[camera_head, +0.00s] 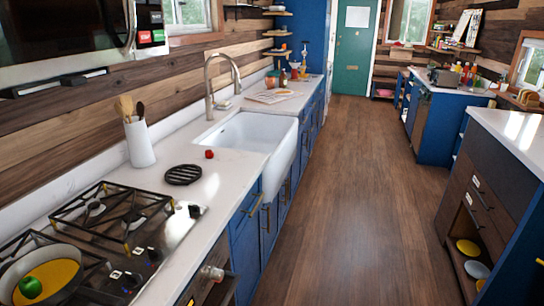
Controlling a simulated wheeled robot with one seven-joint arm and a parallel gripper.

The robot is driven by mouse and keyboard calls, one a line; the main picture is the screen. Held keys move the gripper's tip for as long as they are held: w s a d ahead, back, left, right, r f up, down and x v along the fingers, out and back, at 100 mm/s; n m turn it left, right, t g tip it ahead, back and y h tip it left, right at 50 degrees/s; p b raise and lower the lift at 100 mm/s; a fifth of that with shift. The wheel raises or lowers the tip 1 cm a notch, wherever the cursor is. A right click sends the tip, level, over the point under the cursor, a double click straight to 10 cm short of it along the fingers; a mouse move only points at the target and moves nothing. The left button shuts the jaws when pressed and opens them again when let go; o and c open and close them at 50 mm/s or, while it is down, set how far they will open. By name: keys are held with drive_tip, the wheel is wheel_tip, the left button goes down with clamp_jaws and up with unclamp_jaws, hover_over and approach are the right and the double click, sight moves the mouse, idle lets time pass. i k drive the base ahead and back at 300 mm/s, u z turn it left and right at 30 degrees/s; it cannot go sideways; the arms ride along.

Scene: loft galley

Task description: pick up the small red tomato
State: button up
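A small red tomato (209,154) sits on the white countertop (215,178), close to the near left corner of the sink. It stands behind and to the right of a round black trivet (183,174), apart from it. My gripper does not show in this view.
The white sink (245,140) with a tall faucet (213,85) lies just beyond the tomato. A white utensil holder (139,142) stands to the left. The gas stove (150,225) is nearer, with a pan (75,262) holding a green object (30,287). The wooden floor (340,200) is clear.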

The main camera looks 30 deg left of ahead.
sight(209, 154)
drive_tip(key=u, duration=0.05)
drive_tip(key=i, duration=1.05)
drive_tip(key=u, duration=0.6)
drive_tip(key=i, duration=1.65)
drive_tip(key=u, duration=1.8)
drive_tip(key=i, duration=1.05)
drive_tip(key=u, duration=1)
